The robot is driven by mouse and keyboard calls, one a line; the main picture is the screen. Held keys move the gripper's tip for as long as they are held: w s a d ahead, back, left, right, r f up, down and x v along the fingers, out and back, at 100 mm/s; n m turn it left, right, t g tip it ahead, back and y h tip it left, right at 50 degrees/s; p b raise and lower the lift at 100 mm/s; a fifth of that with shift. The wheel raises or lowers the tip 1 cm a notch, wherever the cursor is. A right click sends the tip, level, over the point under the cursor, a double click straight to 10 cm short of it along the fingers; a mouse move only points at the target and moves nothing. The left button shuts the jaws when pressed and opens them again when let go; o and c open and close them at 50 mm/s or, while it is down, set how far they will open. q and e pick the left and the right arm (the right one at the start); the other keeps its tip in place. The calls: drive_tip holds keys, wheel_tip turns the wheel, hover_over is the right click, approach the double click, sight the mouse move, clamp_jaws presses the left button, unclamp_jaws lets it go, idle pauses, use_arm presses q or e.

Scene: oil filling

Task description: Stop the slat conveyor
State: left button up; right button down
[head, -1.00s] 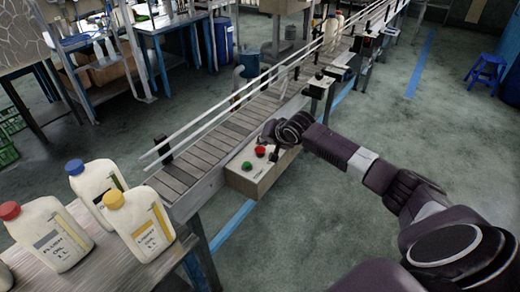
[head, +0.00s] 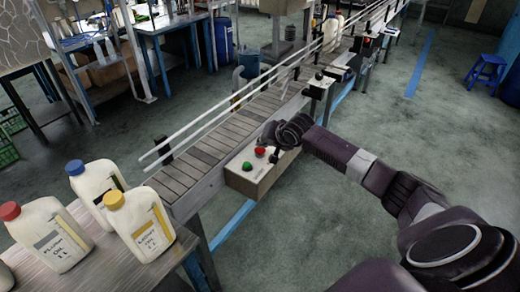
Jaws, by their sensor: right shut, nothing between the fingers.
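The slat conveyor (head: 213,142) runs from the near table up to the back, with grey slats between white guide rails. A beige control box (head: 248,182) is fixed to its near side. On the box top are a green button (head: 247,166) and a red button (head: 260,152). My right gripper (head: 272,157) is shut and empty, pointing down just right of the red button. I cannot tell whether its tips touch the box. My left gripper is not in view.
White oil bottles with a red cap (head: 52,236), a blue cap (head: 95,185) and a yellow cap (head: 141,222) stand on the near table (head: 120,275). More bottles (head: 332,33) stand on the conveyor's far part. A blue stool (head: 484,72) is at right. The floor right of the conveyor is mostly clear.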

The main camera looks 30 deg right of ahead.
sight(261, 151)
drive_tip(key=shift+f, duration=0.8)
idle(0.6)
drive_tip(key=shift+r, duration=0.1)
drive_tip(key=shift+r+p, duration=0.9)
drive_tip(key=shift+p, duration=0.15)
wheel_tip(261, 151, up, 5)
drive_tip(key=p, duration=0.5)
drive_tip(key=shift+r, duration=0.1)
idle(0.5)
